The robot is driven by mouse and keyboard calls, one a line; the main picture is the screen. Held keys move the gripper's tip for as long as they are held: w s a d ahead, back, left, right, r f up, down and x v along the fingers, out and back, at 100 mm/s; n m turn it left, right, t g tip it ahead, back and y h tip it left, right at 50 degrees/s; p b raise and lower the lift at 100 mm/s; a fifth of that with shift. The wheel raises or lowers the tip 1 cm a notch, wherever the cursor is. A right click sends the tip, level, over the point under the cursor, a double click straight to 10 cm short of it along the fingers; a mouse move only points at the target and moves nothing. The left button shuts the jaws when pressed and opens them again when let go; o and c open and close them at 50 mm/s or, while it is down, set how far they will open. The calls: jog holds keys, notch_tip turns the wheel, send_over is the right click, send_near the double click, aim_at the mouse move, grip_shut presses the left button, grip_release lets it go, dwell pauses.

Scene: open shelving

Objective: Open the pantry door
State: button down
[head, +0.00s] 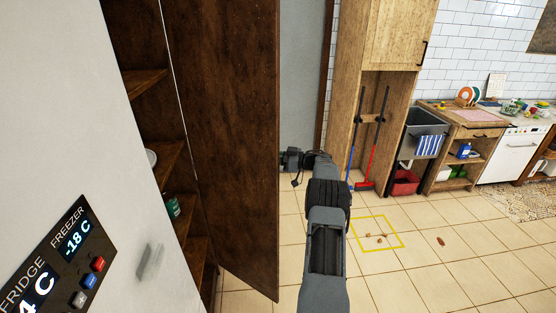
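The pantry door (228,120) is a tall dark brown wooden panel in the left middle of the head view. It stands swung open, and the pantry shelves (143,80) show in the gap to its left. A white item and a green container (172,207) sit on these shelves. My gripper (287,159) is at the door's right edge, with my arm reaching up from the bottom. Its fingertips are small and partly hidden at the door's edge, so I cannot tell whether they touch it or are open. No door handle shows.
A white fridge (75,110) with a display panel fills the left side. A wooden cabinet with a blue and a red broom (372,140) stands right of my arm. A yellow square (376,250) with small bits marks the floor. Open tiled floor lies at right.

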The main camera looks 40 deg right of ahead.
dwell(0.3)
jog(key=c, duration=1.2)
grip_release()
jog(key=shift+d, duration=0.1)
jog(key=b+v, duration=0.3)
jog(key=v, duration=1)
jog(key=shift+s+d+b, duration=0.25)
jog(key=shift+s+b, duration=0.05)
jog(key=shift+b, duration=0.05)
